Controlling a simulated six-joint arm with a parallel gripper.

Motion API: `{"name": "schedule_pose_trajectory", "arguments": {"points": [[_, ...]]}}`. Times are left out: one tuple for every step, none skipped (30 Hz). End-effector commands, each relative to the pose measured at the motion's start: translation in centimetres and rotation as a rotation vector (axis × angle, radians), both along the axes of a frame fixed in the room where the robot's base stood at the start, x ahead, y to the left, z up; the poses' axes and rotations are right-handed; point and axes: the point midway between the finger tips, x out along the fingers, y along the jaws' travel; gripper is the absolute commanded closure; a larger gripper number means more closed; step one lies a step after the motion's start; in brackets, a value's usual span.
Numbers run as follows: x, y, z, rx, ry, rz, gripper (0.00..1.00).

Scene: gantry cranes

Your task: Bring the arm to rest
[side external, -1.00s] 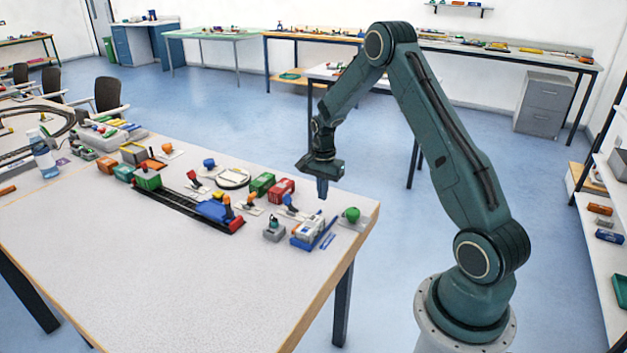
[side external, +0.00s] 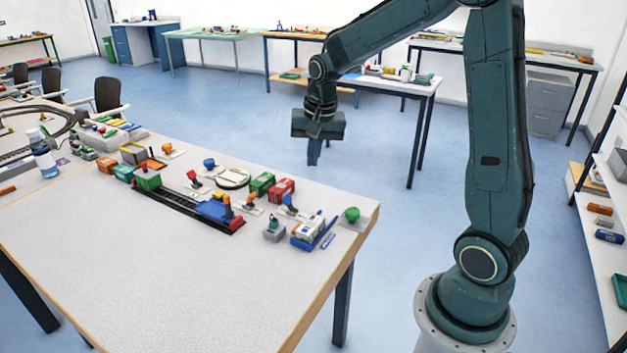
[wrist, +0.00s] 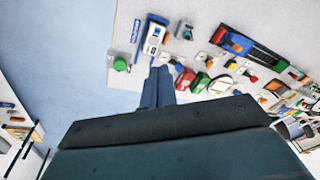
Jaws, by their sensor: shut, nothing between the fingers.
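My gripper (side external: 313,153) is shut and empty. It points down and hangs in the air above the far edge of the table, clear of everything on it. In the wrist view its closed fingers (wrist: 158,85) show over the table's edge, with the table items beyond. My upper arm stands nearly upright and the forearm reaches to the left.
The grey table (side external: 190,270) holds a blue train engine (side external: 213,210) on a black track, a green wagon (side external: 147,180), red and green containers, a white and blue vehicle (side external: 309,228) and a green knob (side external: 352,215). The table's front is bare. A shelf (side external: 600,230) stands at the right.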

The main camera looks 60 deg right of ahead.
Motion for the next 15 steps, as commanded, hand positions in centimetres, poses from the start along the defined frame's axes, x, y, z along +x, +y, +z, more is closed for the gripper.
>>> {"name": "schedule_pose_trajectory", "arguments": {"points": [[-0.6,0.9,1.1,-0.009,-0.014,0.039,1.0],[-1.0,1.4,1.5,-0.014,-0.019,0.061,1.0],[-1.5,1.9,2.2,-0.022,-0.027,0.091,1.0],[-1.9,2.4,2.6,-0.027,-0.033,0.114,1.0],[-2.3,2.9,3.1,-0.032,-0.04,0.137,1.0],[-2.9,3.4,3.7,-0.039,-0.048,0.167,1.0],[-3.3,3.9,4.1,-0.045,-0.054,0.191,1.0],[-3.7,4.3,4.5,-0.05,-0.059,0.213,1.0],[-4.4,4.8,5.0,-0.057,-0.067,0.243,1.0],[-4.8,5.2,5.4,-0.064,-0.073,0.265,1.0],[-5.3,5.6,5.7,-0.069,-0.079,0.289,1.0],[-5.9,6.2,6.1,-0.077,-0.087,0.318,1.0],[-6.4,6.5,6.4,-0.083,-0.094,0.341,1.0],[-6.9,6.9,6.7,-0.089,-0.1,0.364,1.0],[-7.6,7.4,7.1,-0.097,-0.108,0.394,1.0]]}}
